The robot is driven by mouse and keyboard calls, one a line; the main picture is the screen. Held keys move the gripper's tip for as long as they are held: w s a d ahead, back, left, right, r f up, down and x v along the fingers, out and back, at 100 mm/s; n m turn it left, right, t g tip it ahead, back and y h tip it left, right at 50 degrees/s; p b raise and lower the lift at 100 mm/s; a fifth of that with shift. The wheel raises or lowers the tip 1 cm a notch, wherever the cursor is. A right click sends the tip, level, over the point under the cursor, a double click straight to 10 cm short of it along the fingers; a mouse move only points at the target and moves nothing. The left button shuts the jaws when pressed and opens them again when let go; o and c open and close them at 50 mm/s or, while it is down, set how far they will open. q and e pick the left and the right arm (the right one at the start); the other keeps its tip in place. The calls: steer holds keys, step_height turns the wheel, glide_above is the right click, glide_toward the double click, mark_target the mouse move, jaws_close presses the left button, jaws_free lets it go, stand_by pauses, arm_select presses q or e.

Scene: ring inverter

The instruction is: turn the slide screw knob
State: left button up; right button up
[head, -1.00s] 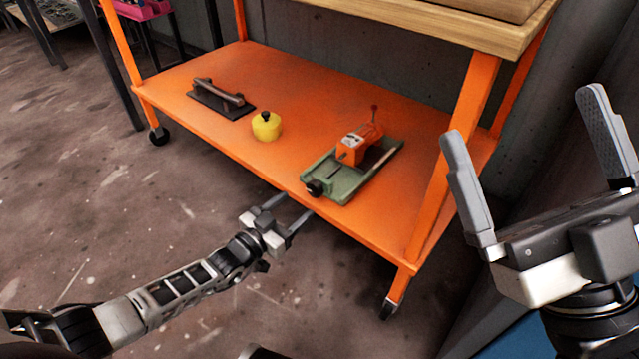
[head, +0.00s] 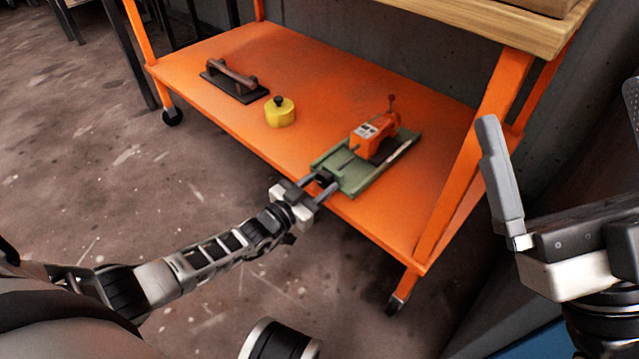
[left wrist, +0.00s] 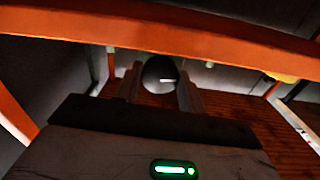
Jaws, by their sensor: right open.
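The slide screw knob (head: 324,178) is a dark round knob at the front end of a green slide base (head: 345,180) on the orange shelf. An orange block (head: 370,140) with a red-tipped lever stands on this base. My left gripper (head: 324,181) is at the shelf's front edge, one finger on each side of the knob. The left wrist view shows the knob (left wrist: 160,72) as a dark disc between the fingertips. I cannot tell whether the fingers press on it. My right gripper (head: 565,155) is open and empty at the right, away from the shelf.
A yellow round container (head: 280,113) with a black top and a dark plate with a bar handle (head: 233,80) stand further left on the shelf (head: 320,95). An orange cart post (head: 480,135) rises right of the slide. Bare floor lies in front.

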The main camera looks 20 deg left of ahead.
arm_select(q)
steer(key=shift+n, duration=0.4)
steer(key=shift+n, duration=3)
steer(key=o, duration=1)
